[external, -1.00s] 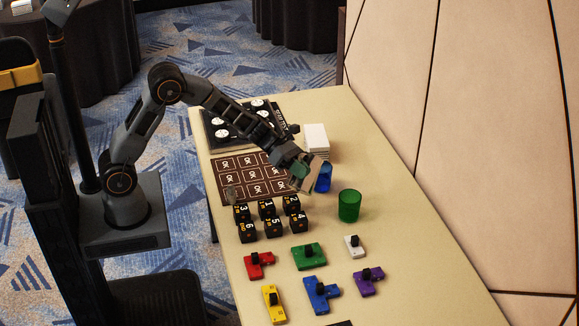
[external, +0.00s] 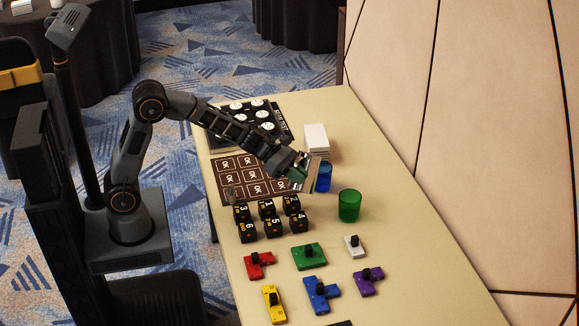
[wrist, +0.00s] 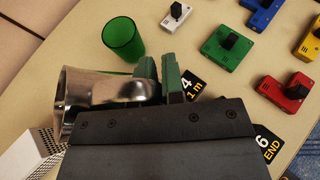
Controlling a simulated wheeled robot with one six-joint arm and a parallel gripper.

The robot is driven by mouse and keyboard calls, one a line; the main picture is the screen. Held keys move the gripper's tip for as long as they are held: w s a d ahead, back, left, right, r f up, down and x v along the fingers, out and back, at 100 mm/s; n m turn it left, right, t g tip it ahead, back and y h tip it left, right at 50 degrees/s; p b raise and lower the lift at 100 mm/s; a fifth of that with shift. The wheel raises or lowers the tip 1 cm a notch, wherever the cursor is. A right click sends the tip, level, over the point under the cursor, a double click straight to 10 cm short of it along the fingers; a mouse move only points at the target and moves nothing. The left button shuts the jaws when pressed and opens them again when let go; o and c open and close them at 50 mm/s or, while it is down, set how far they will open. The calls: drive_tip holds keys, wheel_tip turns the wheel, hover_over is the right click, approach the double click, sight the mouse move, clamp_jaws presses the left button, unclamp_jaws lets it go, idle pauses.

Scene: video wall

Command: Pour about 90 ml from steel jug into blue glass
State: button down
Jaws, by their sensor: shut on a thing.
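The steel jug (external: 313,174) is held in my gripper (external: 299,172) above the table, leaning in the external view. In the wrist view the shiny jug (wrist: 88,90) lies across the left side, beside the green finger pads of my gripper (wrist: 163,80), which are shut on it. The blue glass (external: 325,179) stands on the table right beside the jug in the external view, its left part hidden by it. I cannot make out the blue glass in the wrist view. No stream of liquid shows, and the level in the glass cannot be told.
A green glass (external: 349,206) stands to the right of and nearer than the blue one. A white stack (external: 317,138) is just behind. Numbered black blocks (external: 267,226) and several coloured pieces (external: 309,257) cover the front. The table's right side is clear.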

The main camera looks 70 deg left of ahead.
drive_tip(key=shift+s+d+f+m+t+y+b, duration=0.25)
drive_tip(key=shift+f+b, duration=0.35)
drive_tip(key=shift+b, duration=0.65)
drive_tip(key=shift+s+d+f+m+t+y+b, duration=0.1)
drive_tip(key=shift+s+d+f+m+b, duration=0.35)
drive_tip(key=shift+b, duration=0.75)
drive_tip(key=f+m+b, duration=0.1)
drive_tip(key=b, duration=0.4)
drive_tip(key=s+d+f+m+t+y+b, duration=0.1)
drive_tip(key=f+b, duration=0.1)
drive_tip(key=b, duration=0.3)
drive_tip(key=shift+s+t+b, duration=0.2)
drive_tip(key=shift+t+b, duration=0.05)
drive_tip(key=shift+b, duration=0.1)
drive_tip(key=m+b, duration=0.1)
drive_tip(key=b, duration=0.1)
drive_tip(key=shift+s+d+t+b, duration=0.15)
drive_tip(key=shift+d+t+b, duration=0.05)
drive_tip(key=shift+t+b, duration=0.2)
drive_tip(key=shift+d+b, duration=0.1)
drive_tip(key=shift+b, duration=0.2)
drive_tip(key=shift+r, duration=0.15)
